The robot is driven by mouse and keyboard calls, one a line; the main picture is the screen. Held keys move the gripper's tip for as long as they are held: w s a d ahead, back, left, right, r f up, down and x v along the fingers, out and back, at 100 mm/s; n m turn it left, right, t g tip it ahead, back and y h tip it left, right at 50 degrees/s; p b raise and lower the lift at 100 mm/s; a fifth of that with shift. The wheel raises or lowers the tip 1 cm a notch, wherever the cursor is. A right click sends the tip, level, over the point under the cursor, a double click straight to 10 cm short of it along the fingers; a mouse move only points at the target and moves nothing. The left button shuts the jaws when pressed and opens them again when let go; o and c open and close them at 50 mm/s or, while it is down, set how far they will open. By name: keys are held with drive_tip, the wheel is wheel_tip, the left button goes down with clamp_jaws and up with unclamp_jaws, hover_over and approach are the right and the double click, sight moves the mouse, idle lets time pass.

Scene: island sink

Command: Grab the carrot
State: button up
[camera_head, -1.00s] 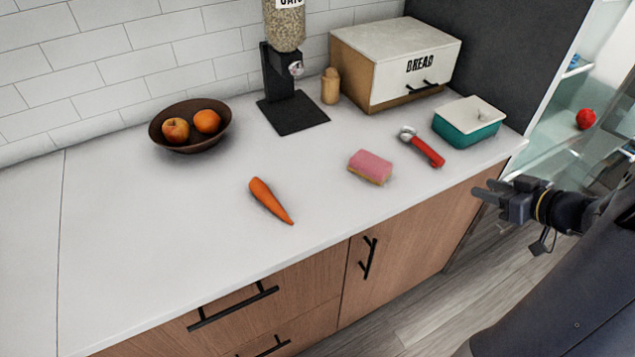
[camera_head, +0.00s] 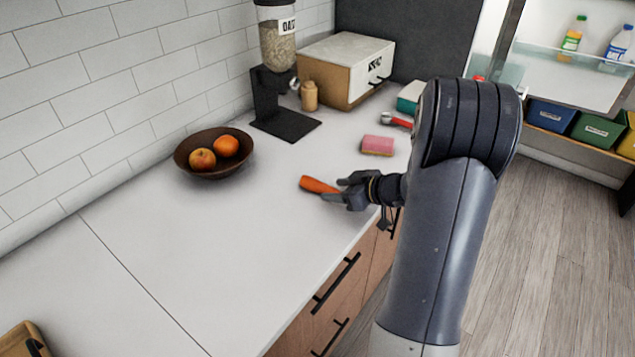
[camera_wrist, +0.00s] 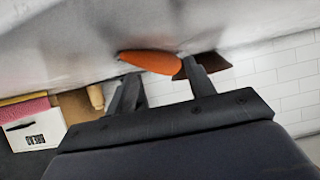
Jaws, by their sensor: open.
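The orange carrot (camera_head: 317,185) lies on the white countertop, near its front edge. My gripper (camera_head: 338,188) is at the carrot's right end in the head view, with the jaws open, and hides that end. In the wrist view the carrot (camera_wrist: 152,62) lies across the space just beyond the two fingertips (camera_wrist: 160,72), which are apart. I cannot tell whether the fingers touch it.
A brown bowl (camera_head: 184,158) with fruit stands behind left. The oats dispenser (camera_head: 276,88), a small wooden shaker (camera_head: 309,97) and the bread box (camera_head: 325,78) stand at the back. A pink sponge (camera_head: 377,145) and a red-handled tool (camera_head: 398,122) lie beyond my gripper. The left counter is mostly clear.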

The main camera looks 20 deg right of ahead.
drive_tip(key=shift+x, duration=1)
clamp_jaws()
drive_tip(key=shift+r, duration=0.1)
